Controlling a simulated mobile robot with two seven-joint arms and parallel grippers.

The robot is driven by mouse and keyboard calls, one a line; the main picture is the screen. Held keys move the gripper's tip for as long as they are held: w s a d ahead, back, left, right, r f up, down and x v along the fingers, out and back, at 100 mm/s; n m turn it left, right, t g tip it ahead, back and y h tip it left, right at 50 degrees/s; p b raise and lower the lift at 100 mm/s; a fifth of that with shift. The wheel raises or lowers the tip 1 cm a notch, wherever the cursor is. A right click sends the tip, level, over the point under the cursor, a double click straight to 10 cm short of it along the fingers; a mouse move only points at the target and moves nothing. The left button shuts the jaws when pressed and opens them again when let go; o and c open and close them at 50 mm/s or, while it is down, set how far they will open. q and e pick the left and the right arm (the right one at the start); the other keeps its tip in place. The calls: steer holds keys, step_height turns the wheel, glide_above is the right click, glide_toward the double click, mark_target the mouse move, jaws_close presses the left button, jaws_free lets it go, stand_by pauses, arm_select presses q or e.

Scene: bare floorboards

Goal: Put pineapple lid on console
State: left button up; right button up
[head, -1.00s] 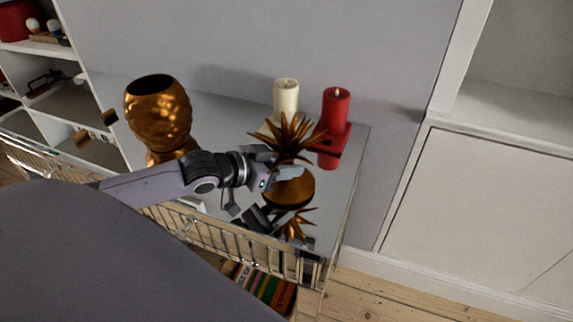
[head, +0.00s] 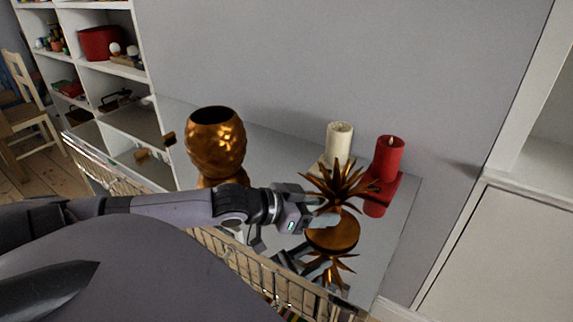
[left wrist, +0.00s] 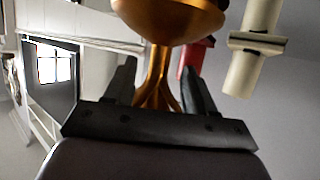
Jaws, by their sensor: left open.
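The pineapple lid (head: 333,236), a bronze dome with spiky leaves, sits leaves-up on the glossy console (head: 272,160), near its right end. The console mirrors it. My left gripper (head: 325,208) is open at the base of the leaves, between leaves and dome. In the left wrist view the gripper (left wrist: 160,85) has the narrow leaf base (left wrist: 158,78) between its spread fingers, with the dome (left wrist: 180,18) beyond. I cannot tell whether a finger touches it. The bronze pineapple pot (head: 215,148) stands open-topped at the console's left. My right gripper is not in view.
A cream candle (head: 339,143) and a red candle (head: 389,158) on a red holder stand close behind the lid. White shelves (head: 120,70) stand left, a white cabinet (head: 500,250) right. Bare console lies between pot and candles.

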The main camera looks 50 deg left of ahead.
arm_select(q)
steer(key=shift+p+v, duration=0.35)
steer(key=shift+v, duration=1.1)
steer(key=shift+p+v, duration=1.35)
steer(key=shift+v, duration=1.35)
steer(key=shift+r, duration=0.1)
steer(key=shift+s+a, duration=0.1)
